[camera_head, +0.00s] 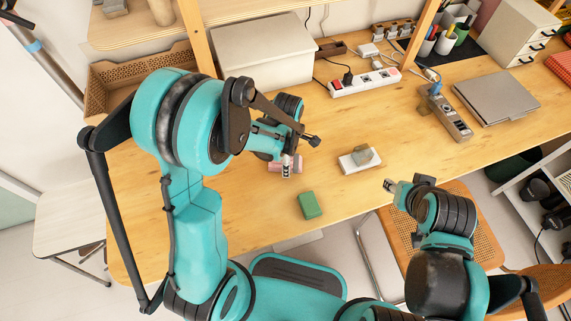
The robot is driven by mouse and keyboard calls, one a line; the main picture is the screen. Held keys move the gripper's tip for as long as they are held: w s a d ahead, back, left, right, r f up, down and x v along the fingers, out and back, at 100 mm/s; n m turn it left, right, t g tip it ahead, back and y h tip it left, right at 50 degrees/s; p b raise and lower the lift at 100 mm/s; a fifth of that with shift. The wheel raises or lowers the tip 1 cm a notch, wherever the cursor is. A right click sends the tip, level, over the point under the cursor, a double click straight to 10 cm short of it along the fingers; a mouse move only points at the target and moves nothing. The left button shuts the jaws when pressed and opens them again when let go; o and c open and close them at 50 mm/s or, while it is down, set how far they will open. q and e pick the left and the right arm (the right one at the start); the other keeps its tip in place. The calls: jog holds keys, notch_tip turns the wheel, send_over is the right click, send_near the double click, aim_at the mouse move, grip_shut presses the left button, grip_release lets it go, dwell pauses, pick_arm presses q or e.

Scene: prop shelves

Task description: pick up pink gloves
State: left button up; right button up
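A small pink item (275,166), which looks like the pink gloves, lies on the wooden table (245,200) left of the middle. My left gripper (287,166) is over it, with a fingertip in front of the pink. The gripper and forearm hide part of the item. I cannot tell whether the fingers are closed on it. My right gripper (391,187) is by the table's front edge, away from the pink item. Its finger opening is not clear.
A green block (309,205) lies in front of the pink item. A white block with a greyish piece on it (359,160) is to the right. Power strips (365,81), a laptop (497,96) and a white box (262,54) stand farther back. Chairs (425,240) are below the front edge.

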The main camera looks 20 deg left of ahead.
pick_arm(q)
jog(key=shift+r, duration=0.1)
jog(key=c, duration=1.1)
jog(key=shift+c, duration=0.2)
jog(key=shift+r, duration=0.1)
jog(key=shift+r, duration=0.25)
notch_tip(320, 180, up, 4)
jog(key=shift+f+p, duration=0.1)
jog(key=shift+p, duration=1.1)
jog(key=d+r+p, duration=0.3)
jog(key=d+r, duration=0.3)
jog(key=d, duration=0.5)
jog(key=shift+w+d+r, duration=0.25)
jog(key=shift+d, duration=0.1)
